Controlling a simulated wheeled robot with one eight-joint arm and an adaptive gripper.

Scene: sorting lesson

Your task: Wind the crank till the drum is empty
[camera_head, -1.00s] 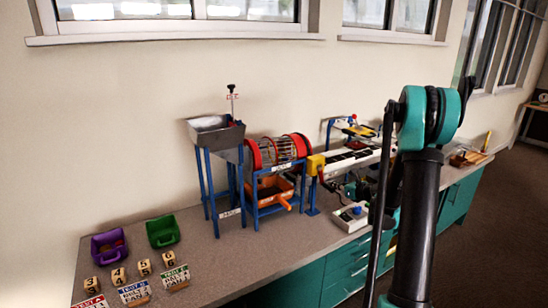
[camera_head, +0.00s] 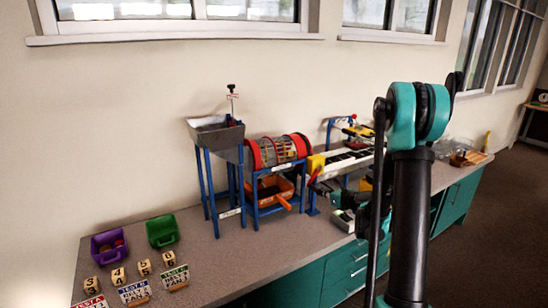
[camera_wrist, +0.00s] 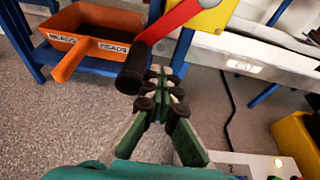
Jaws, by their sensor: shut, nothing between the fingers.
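The drum (camera_head: 277,152) is a wire cage with red end rims on a blue stand; I cannot tell what is inside it. Its crank shows in the wrist view as a red arm (camera_wrist: 176,18) running down left from a yellow block to a black handle (camera_wrist: 133,74). My gripper (camera_wrist: 163,76) is shut and empty. Its fingertips are just right of the black handle, close to it; I cannot tell whether they touch. An orange tray (camera_wrist: 85,42) labelled BEADS, with an orange handle, sits below the drum and also shows in the head view (camera_head: 284,198).
A grey hopper (camera_head: 214,133) on blue legs stands left of the drum. A white belt track (camera_head: 345,160) runs right. A control box (camera_wrist: 262,166) lies on the bench near my gripper. Purple (camera_head: 108,244) and green (camera_head: 162,230) bins are at left.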

